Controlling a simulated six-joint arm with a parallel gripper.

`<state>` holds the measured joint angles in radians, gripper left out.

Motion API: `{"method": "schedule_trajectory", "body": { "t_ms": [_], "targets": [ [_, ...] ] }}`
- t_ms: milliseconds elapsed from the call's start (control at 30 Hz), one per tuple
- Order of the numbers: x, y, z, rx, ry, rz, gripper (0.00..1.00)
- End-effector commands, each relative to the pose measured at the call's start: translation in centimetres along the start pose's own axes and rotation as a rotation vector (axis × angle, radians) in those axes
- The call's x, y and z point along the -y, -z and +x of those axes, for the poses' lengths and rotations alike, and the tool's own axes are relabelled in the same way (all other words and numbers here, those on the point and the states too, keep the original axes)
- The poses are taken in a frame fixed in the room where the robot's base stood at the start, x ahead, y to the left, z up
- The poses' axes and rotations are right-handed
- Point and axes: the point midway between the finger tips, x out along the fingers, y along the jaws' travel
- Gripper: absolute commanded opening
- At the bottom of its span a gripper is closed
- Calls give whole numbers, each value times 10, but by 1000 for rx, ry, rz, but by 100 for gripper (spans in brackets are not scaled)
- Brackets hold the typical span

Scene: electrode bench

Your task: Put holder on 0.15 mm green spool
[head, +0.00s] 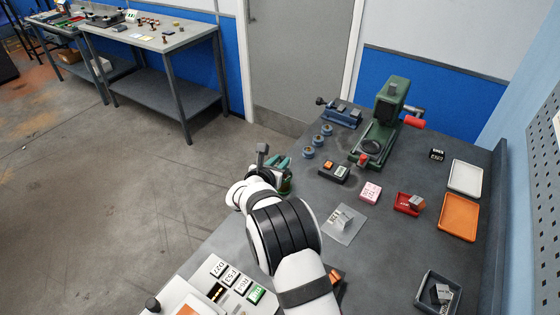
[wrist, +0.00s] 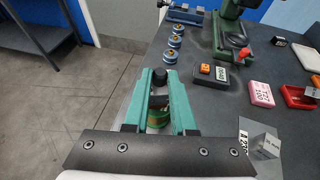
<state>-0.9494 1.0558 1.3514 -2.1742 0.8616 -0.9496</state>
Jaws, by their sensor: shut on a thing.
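My gripper (wrist: 159,82) has green fingers that are shut on the holder, a dark piece with a black knob (wrist: 159,74). The holder's grey top also shows in the head view (head: 262,149), upright above the fingers. The green spool (wrist: 157,121), green with a yellowish band, shows between and below the fingers in the wrist view. The holder appears above or against it; I cannot tell whether they touch. In the head view my wrist hides most of this area, and my gripper (head: 280,172) is at the bench's left edge.
Several blue spools (head: 318,141) stand in a row behind my gripper. A black box with an orange button (head: 333,172), a pink block (head: 370,192) and a green press (head: 380,125) lie to the right.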

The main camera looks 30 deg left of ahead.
Motion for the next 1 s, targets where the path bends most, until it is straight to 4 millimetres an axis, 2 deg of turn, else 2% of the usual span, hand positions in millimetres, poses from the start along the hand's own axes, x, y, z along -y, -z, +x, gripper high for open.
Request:
{"method": "schedule_trajectory", "body": {
  "t_ms": [267, 300, 433, 767, 867, 1000],
  "targets": [
    [0, 0, 1, 3, 0, 3, 0],
    [0, 1, 1, 1, 0, 2, 29],
    [0, 1, 1, 1, 0, 2, 53],
    [0, -2, -1, 2, -1, 2, 54],
    [-1, -2, -15, 0, -2, 1, 54],
    [-2, -2, -53, 1, -5, 0, 54]
  ]
}}
